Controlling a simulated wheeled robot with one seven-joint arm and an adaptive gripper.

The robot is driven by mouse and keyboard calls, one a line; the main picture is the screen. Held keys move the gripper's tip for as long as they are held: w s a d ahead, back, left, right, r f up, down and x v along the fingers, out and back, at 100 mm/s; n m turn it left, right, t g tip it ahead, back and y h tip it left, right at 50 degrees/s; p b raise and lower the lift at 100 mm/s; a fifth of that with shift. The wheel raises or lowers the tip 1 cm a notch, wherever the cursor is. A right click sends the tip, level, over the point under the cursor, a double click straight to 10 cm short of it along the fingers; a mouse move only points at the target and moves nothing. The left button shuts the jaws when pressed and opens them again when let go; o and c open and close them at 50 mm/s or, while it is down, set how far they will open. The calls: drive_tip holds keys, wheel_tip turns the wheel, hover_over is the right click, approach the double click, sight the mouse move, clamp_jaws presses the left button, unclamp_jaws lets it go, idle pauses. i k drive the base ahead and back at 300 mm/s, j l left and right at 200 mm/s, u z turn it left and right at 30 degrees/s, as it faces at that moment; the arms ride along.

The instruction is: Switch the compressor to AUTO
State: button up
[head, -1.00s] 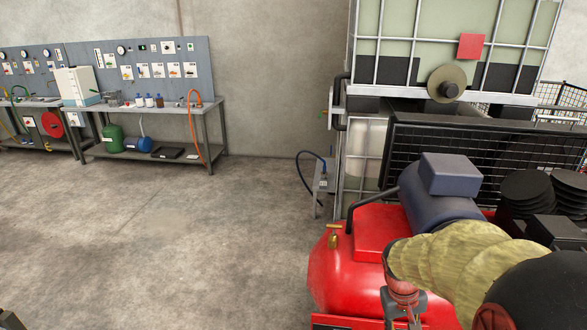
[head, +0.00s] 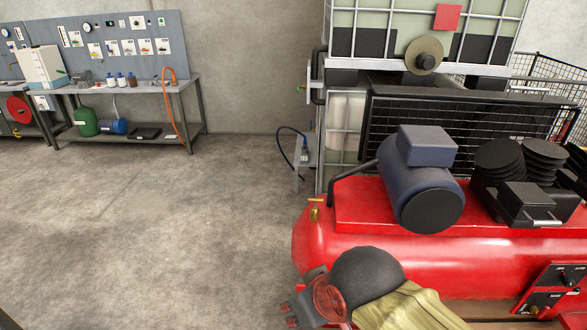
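The compressor is a red horizontal tank (head: 400,255) with a blue-grey motor (head: 418,180) and a black finned pump (head: 515,165) on top. A red-framed control panel (head: 553,290) with black faces shows on its front at the lower right. A dark knob (head: 569,278) sits on the panel, but its setting is too small to read. My gripper (head: 288,314) is at the bottom, in front of the tank's left end and well left of the panel. It is seen from the side, small and partly cut by the view; its finger gap is unclear.
A caged liquid tank (head: 345,90) and a black mesh guard (head: 470,115) stand behind the compressor. A brass valve (head: 315,208) rises from the tank's left end. A workbench (head: 150,88) stands far left. The concrete floor (head: 150,220) between is clear.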

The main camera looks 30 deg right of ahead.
sight(567, 281)
drive_tip(key=z, duration=2.65)
